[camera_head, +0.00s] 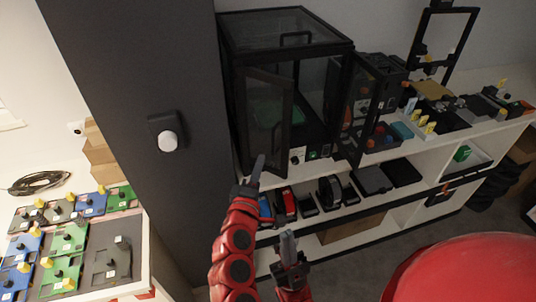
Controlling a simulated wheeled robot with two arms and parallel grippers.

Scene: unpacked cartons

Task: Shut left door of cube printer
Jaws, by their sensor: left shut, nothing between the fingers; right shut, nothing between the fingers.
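The cube printer (296,62) is a black-framed box with clear panels on the white shelf unit. Its left door (267,118) stands ajar, swung outward on the left side. Its right door (362,105) stands wide open on the right side. My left gripper (259,165) is shut and empty, its tip just in front of the lower part of the left door; I cannot tell if it touches. My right gripper (287,240) is shut and empty, lower down, in front of the shelf unit.
The shelf (428,153) below holds several small dark and coloured items. Small parts and a tall black frame (440,38) stand right of the printer. A dark column (165,90) with a white knob rises at left. A board with coloured tiles (68,240) is at lower left.

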